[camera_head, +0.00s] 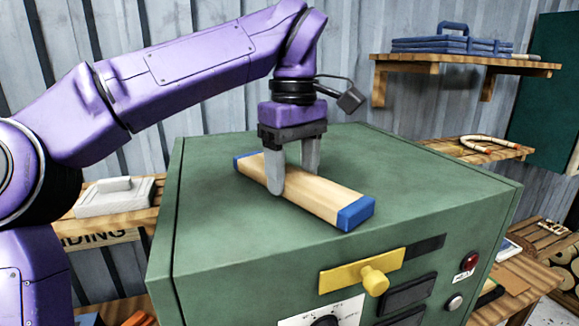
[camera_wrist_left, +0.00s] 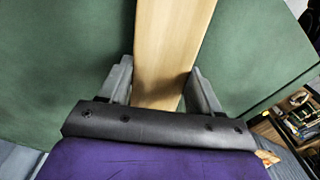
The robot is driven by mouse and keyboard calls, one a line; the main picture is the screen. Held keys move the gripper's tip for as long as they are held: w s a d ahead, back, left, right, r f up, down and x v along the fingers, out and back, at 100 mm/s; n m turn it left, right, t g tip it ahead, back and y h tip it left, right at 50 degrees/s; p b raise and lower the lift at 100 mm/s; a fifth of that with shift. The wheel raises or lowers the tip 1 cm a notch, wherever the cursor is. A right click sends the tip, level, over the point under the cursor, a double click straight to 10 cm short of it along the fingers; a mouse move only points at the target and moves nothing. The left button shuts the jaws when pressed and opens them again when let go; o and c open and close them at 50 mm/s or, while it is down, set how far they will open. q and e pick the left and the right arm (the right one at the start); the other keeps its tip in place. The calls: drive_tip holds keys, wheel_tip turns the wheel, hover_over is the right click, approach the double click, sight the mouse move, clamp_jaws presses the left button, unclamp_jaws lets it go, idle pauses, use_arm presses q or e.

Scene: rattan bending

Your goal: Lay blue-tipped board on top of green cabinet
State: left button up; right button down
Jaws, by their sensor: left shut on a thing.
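The board (camera_head: 312,195) is light wood with blue ends. It lies flat at a slant across the top of the green cabinet (camera_head: 420,190), or very close above it; a small gap cannot be ruled out. My left gripper (camera_head: 289,180) points down and is shut on the board, with one finger on each long side near its middle. In the left wrist view the board (camera_wrist_left: 172,45) runs between the two fingers, with green cabinet surface (camera_wrist_left: 65,60) on both sides; its blue ends are out of that view. My right gripper is not in view.
The cabinet front has a yellow latch with a knob (camera_head: 374,280), a dial and a red button (camera_head: 470,261). A wall shelf (camera_head: 465,64) holds a blue case. A lower shelf (camera_head: 490,149) holds a bent rattan piece. The cabinet top around the board is clear.

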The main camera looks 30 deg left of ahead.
sight(289, 175)
use_arm(q)
drive_tip(key=o, duration=1.4)
drive_tip(key=shift+w+a+f, duration=0.15)
drive_tip(key=shift+w+f, duration=0.1)
drive_tip(key=shift+w, duration=0.4)
drive_tip(key=shift+s+r, duration=0.35)
drive_tip(key=shift+s, duration=0.55)
wheel_tip(289, 175, up, 7)
drive_tip(key=shift+r+p, duration=0.1)
drive_tip(key=shift+p, duration=0.2)
drive_tip(key=shift+r, duration=0.15)
drive_tip(key=shift+a, duration=0.1)
